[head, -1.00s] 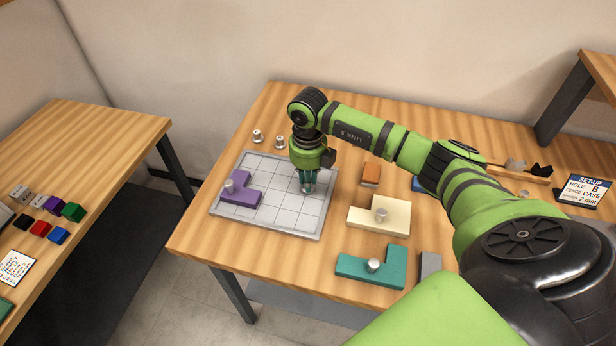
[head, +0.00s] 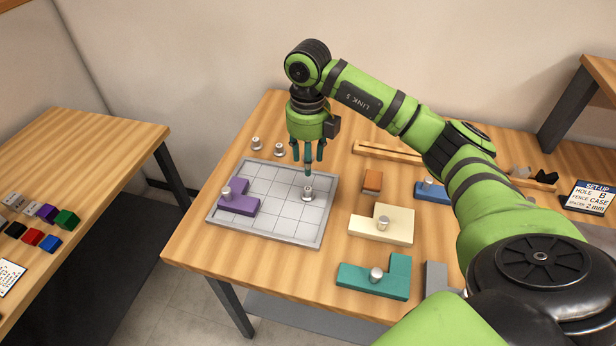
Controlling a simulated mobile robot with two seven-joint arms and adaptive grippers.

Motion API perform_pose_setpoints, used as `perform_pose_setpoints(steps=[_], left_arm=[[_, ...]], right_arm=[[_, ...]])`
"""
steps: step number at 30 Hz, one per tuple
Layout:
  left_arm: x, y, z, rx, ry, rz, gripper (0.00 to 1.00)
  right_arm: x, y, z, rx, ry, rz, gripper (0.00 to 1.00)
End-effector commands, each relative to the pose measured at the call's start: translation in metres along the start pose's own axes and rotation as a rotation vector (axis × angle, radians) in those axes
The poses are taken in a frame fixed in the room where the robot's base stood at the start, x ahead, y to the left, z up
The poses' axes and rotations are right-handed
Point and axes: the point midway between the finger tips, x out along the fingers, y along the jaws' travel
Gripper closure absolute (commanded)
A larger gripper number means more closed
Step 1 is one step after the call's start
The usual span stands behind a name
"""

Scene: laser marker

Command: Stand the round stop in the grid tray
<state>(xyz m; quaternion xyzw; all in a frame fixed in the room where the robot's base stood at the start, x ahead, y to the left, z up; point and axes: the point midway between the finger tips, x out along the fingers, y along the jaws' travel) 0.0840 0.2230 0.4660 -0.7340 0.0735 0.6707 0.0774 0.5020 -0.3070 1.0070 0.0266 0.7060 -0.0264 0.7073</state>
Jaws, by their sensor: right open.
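The grey grid tray (head: 275,228) lies on the wooden table. A small round metal stop (head: 308,194) stands upright in the tray, in its right part. My right gripper (head: 308,165) is open and empty above that stop, its fingers pointing down and clear of it. A purple block with a metal knob (head: 238,204) sits in the left part of the tray. Two more round metal stops stand on the table behind the tray, one at the left (head: 257,144) and one beside it (head: 279,150). My left gripper is not in view.
Right of the tray lie a cream block (head: 395,227), a teal block (head: 385,280), an orange block (head: 372,181) and a blue block (head: 432,191). A set-up sign (head: 588,197) stands far right. A side table (head: 95,150) with small coloured cubes is at left.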

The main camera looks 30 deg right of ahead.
Motion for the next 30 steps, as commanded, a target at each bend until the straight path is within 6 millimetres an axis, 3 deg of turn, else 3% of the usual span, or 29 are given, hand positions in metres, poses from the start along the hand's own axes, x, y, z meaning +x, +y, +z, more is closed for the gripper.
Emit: perform_pose_setpoints(steps=[7, 23, 26, 30], left_arm=[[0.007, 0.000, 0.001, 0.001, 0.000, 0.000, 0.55], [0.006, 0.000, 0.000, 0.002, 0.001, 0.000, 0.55], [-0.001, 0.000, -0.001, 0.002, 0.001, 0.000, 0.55], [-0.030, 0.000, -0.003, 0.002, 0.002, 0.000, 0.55]], right_arm=[[-0.023, 0.000, 0.000, 0.000, 0.001, 0.000, 0.57], [-0.025, 0.000, 0.000, 0.000, 0.002, 0.000, 0.57], [-0.032, 0.000, 0.000, 0.000, 0.001, 0.000, 0.57], [-0.062, 0.000, 0.000, 0.000, 0.001, 0.000, 0.57]])
